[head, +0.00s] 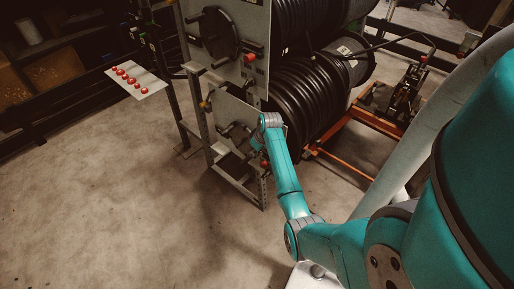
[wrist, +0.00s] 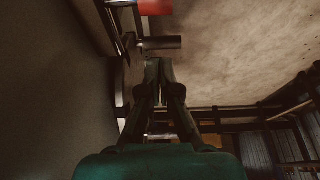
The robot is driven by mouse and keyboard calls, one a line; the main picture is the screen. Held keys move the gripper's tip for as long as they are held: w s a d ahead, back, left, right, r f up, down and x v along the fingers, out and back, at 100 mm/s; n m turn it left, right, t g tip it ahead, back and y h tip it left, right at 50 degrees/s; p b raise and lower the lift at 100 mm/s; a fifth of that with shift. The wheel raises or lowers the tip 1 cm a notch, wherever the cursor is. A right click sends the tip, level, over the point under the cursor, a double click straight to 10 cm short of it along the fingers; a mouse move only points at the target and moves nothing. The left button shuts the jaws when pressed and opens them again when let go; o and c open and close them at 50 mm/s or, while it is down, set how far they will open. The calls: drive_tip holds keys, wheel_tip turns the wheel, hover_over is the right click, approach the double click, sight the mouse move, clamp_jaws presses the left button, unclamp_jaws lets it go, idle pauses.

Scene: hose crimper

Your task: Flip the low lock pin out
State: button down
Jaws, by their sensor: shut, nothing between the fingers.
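A low lock pin with a red end (head: 265,164) sits at the lower right of the lower reel's grey panel (head: 225,108) in the head view. In the wrist view a red cylinder (wrist: 155,7) is cut off by the top edge, and I take it to be this pin's end. A dark grey round bar (wrist: 160,42) lies between it and my fingertips. My gripper (wrist: 158,66) is shut and empty, its tips just short of the bar; I cannot tell whether they touch. In the head view my gripper (head: 256,143) is beside the panel, partly hidden by my wrist.
The upper panel (head: 230,14) carries a dark crank wheel and its own red-ended pin (head: 250,58). Black hose reels (head: 305,100) fill the rack behind. An orange pallet jack (head: 365,115) stands at right. The floor at left and in front is clear.

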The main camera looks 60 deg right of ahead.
drive_tip(key=shift+s+a+f, duration=0.2)
drive_tip(key=shift+s+f, duration=0.5)
drive_tip(key=shift+s, duration=0.1)
drive_tip(key=shift+s+a+f, duration=0.15)
drive_tip(key=shift+s+f, duration=0.5)
drive_tip(key=shift+s, duration=0.1)
